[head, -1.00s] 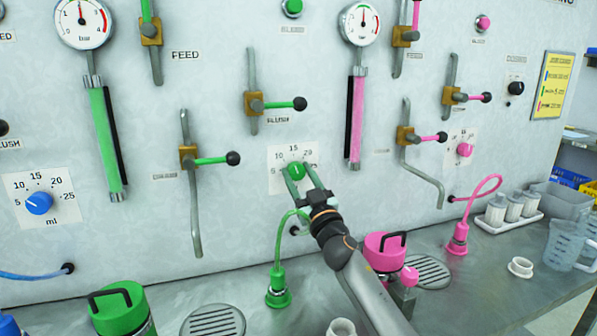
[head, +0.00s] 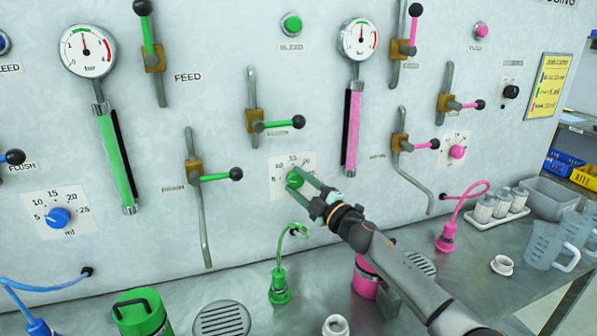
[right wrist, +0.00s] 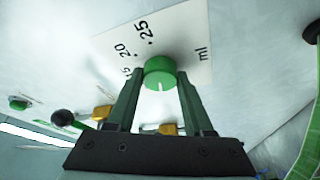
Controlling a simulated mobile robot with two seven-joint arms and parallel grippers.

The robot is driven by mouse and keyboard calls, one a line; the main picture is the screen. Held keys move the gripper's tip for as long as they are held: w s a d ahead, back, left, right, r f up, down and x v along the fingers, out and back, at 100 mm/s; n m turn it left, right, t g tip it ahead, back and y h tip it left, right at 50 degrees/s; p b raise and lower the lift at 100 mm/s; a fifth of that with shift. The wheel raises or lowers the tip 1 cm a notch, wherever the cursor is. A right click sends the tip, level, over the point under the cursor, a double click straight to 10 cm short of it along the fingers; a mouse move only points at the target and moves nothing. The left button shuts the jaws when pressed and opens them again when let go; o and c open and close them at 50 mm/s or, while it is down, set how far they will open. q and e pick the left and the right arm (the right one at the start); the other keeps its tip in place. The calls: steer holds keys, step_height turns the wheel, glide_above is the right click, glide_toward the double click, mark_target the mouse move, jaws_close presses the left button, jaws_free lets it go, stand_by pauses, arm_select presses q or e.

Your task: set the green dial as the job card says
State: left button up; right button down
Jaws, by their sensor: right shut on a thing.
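The green dial (head: 295,178) sits on a white scale plate (head: 278,190) on the wall panel, marked in ml. My right gripper (head: 294,181) is shut on it, one finger on each side. In the right wrist view the dial (right wrist: 159,70) sits between the fingertips (right wrist: 158,78). Its white mark points down in that view, away from the 25. The fingers and dial hide the low end of the scale. The yellow job card (head: 549,86) hangs at the right with blue, green and pink lines; its writing is too small to read surely. My left gripper is out of view.
A green-handled valve (head: 278,124) is above the dial and another (head: 215,176) to its left. A green hose (head: 282,262) rises from the bench below. A blue dial (head: 58,217) and a pink dial (head: 457,152) flank it. Cups and jugs (head: 545,245) stand at right.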

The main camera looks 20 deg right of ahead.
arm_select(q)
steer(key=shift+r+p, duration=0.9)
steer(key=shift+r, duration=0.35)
arm_select(e)
steer(key=shift+n+g, duration=0.5)
steer(key=shift+n, duration=1.1)
steer(key=shift+c, duration=1.4)
jaws_free()
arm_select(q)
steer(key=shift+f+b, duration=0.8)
arm_select(e)
steer(key=r+v, duration=0.1)
steer(key=v, duration=1.1)
steer(key=shift+s+f, duration=0.25)
steer(key=shift+f, duration=0.1)
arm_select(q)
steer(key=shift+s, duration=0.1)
arm_select(e)
steer(key=shift+d, duration=0.15)
